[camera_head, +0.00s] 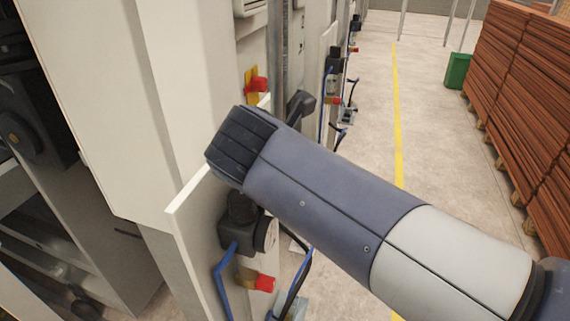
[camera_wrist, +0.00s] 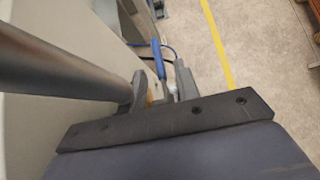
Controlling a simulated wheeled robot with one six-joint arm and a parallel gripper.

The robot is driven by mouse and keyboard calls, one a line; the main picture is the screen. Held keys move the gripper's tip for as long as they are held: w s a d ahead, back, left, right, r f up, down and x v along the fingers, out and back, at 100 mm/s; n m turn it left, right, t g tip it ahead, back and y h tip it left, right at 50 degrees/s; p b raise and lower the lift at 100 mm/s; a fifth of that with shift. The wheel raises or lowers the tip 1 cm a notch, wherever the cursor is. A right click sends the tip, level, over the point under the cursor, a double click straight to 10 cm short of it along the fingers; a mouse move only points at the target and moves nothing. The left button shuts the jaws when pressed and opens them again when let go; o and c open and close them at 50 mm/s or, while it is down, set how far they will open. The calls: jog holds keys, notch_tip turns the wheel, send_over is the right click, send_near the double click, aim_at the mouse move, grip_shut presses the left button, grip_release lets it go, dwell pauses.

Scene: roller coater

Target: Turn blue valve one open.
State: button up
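A blue handle-like part (camera_wrist: 158,62), which looks like the blue valve, shows in the wrist view just beyond and between my fingertips. A little brass colour shows below it. My gripper (camera_wrist: 162,82) has its two dark fingers apart, one on each side of the blue part. I cannot tell whether either finger touches it. In the head view my arm's end covers the gripper and the blue valve. The valve's turn position is not clear.
A red-handled valve (camera_head: 265,283) and a dark regulator (camera_head: 240,225) with blue hoses sit close below my arm. Another red valve (camera_head: 257,85) is above it. White machine panels (camera_head: 110,110) stand left. The floor (camera_head: 370,120) at right is clear up to stacked brown boards (camera_head: 530,90).

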jog(key=v, duration=0.7)
jog(key=shift+w+f, duration=0.1)
jog(key=x, duration=1.1)
dwell(0.4)
